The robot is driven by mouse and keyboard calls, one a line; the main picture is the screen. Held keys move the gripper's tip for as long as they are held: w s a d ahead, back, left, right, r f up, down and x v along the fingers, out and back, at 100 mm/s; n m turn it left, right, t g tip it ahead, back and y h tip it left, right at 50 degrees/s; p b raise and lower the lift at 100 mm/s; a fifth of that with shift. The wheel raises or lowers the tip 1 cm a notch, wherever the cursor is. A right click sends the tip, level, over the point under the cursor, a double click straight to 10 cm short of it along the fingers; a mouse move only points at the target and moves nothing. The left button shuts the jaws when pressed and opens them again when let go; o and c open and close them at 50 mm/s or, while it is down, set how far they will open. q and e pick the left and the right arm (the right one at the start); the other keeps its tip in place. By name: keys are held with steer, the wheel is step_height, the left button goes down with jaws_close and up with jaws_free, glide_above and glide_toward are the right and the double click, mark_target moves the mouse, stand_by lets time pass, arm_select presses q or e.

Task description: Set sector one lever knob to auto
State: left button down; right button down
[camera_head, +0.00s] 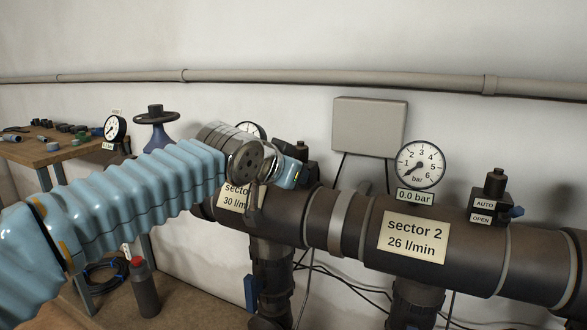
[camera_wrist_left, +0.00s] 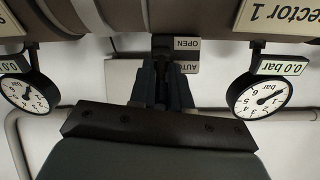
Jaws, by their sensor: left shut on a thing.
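My left arm comes in from the left, and its gripper (camera_head: 301,165) is at the black sector one valve unit (camera_head: 312,170) on the brown pipe. The left wrist view looks at it upside down: the dark fingers (camera_wrist_left: 163,82) are closed together in front of the valve, on the lever knob. The knob itself is hidden between them. The sector one AUTO/OPEN label (camera_wrist_left: 188,55) is partly covered by a finger. The lever's exact setting cannot be told. The sector 1 plate (camera_head: 238,198) is partly hidden by my wrist. My right gripper is not in view.
A grey box (camera_head: 368,125) hangs on the wall. A workbench (camera_head: 50,150) with small parts stands at the left.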

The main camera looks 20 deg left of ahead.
arm_select(q)
steer(key=c, duration=1.1)
jaws_free()
steer(key=shift+w, duration=0.1)
steer(key=b+v, duration=0.1)
steer(key=v, duration=1.2)
steer(key=shift+s+r, duration=0.15)
steer(key=shift+s, duration=0.25)
